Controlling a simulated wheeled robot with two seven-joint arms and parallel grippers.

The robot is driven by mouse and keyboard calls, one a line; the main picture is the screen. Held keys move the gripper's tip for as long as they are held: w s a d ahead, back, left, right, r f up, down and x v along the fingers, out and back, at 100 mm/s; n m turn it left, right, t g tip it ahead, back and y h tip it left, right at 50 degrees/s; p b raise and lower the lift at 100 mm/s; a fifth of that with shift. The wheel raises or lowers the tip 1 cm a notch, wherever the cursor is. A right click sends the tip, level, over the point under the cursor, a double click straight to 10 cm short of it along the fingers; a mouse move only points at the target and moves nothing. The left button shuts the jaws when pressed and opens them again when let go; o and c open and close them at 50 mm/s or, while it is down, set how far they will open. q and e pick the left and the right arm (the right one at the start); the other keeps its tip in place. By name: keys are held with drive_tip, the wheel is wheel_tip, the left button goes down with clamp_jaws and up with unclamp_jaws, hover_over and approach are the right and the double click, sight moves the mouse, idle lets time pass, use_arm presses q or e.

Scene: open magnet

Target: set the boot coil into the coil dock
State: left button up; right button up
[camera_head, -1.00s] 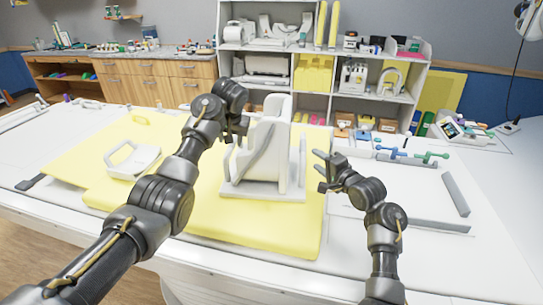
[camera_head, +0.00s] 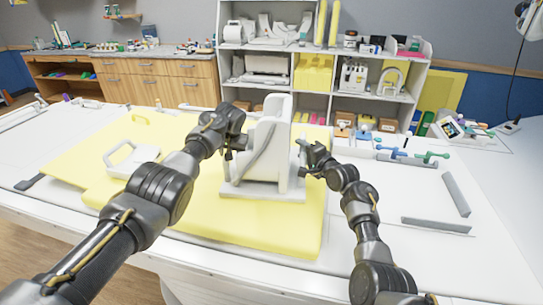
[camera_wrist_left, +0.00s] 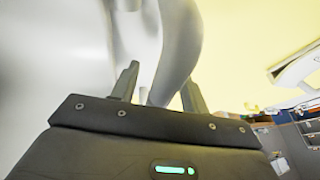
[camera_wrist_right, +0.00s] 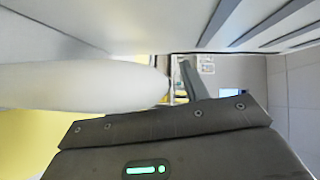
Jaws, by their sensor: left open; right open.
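The boot coil (camera_head: 268,140), a white upright boot-shaped shell on a flat base, stands on the yellow pad. My left gripper (camera_head: 235,150) is open at its left side. In the left wrist view a pale curved part of the coil (camera_wrist_left: 178,50) lies between the open fingers (camera_wrist_left: 160,88). My right gripper (camera_head: 303,160) is open close to the coil's right side. In the right wrist view a white rounded part (camera_wrist_right: 85,86) hides one finger, and the other finger shows. Contact cannot be told. I cannot surely identify the coil dock.
The yellow pad (camera_head: 215,220) covers the table's middle. A white handled frame (camera_head: 132,160) lies on it at left. Grey bars (camera_head: 436,225) form a corner on the white table at right, with clear surface beside them. Small blue and green tools (camera_head: 425,157) lie behind.

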use_arm(q)
clamp_jaws()
use_arm(e)
clamp_jaws()
idle(0.9)
use_arm(q)
drive_tip(key=shift+w+r, duration=0.2)
drive_tip(key=shift+r, duration=0.05)
use_arm(e)
drive_tip(key=shift+w+r, duration=0.15)
drive_tip(key=shift+r, duration=0.1)
